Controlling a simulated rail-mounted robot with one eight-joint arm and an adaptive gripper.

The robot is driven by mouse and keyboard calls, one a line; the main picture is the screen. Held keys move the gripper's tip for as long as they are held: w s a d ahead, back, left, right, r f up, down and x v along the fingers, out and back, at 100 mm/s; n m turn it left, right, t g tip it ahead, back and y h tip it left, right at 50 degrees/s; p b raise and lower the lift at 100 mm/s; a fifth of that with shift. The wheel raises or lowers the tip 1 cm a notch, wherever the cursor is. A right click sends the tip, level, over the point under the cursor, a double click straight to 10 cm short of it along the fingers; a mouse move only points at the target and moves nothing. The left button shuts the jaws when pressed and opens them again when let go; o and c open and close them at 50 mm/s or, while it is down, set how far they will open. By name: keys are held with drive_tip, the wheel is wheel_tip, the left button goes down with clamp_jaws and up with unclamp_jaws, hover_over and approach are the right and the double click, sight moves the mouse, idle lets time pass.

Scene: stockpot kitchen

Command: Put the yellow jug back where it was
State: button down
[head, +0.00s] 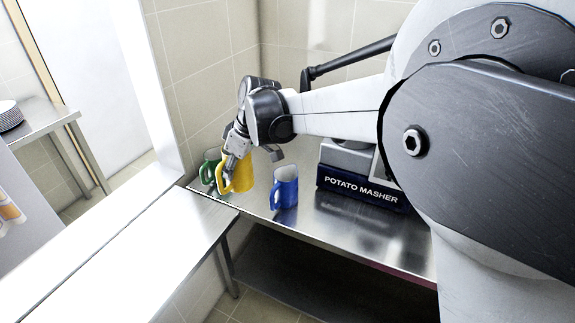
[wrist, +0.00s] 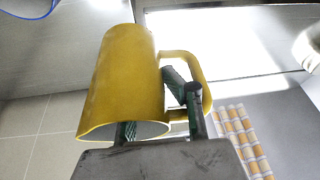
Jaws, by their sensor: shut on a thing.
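The yellow jug (head: 242,178) is at the left end of the steel table in the head view, roughly upright. My gripper (head: 230,168) reaches down to it from above and is shut on it at the rim and handle side. In the wrist view the yellow jug (wrist: 118,80) fills the middle, with its open mouth toward my gripper and its handle on the right. One finger shows at the mouth, the other by the handle. I cannot tell whether the jug's base touches the table.
A green jug (head: 210,166) stands close left of the yellow one, partly hidden. A blue jug (head: 284,188) stands to the right near the front edge. A potato masher box (head: 362,191) is further right. The steel table (head: 325,232) has bare room in front of the box.

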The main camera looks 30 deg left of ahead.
drive_tip(key=shift+w+a+f, duration=0.25)
drive_tip(key=shift+w+a, duration=0.05)
drive_tip(key=shift+w, duration=0.05)
drive_tip(key=shift+w+a+f+p, duration=0.25)
drive_tip(key=shift+w+a+f, duration=0.4)
drive_tip(key=shift+w+f, duration=1.05)
drive_tip(key=shift+w+a+f+p, duration=0.3)
drive_tip(key=shift+w+a+f, duration=0.35)
drive_tip(key=shift+w+f, duration=1)
drive_tip(key=shift+w+a+f+p, duration=0.25)
drive_tip(key=shift+w+a+f, duration=0.4)
drive_tip(key=shift+w+f, duration=1.05)
drive_tip(key=shift+s+f, duration=0.15)
drive_tip(key=shift+s, duration=0.05)
drive_tip(key=shift+f, duration=0.15)
drive_tip(key=c, duration=1.9)
unclamp_jaws()
drive_tip(key=shift+o, duration=0.2)
drive_tip(key=v, duration=1.2)
drive_tip(key=shift+b, duration=0.35)
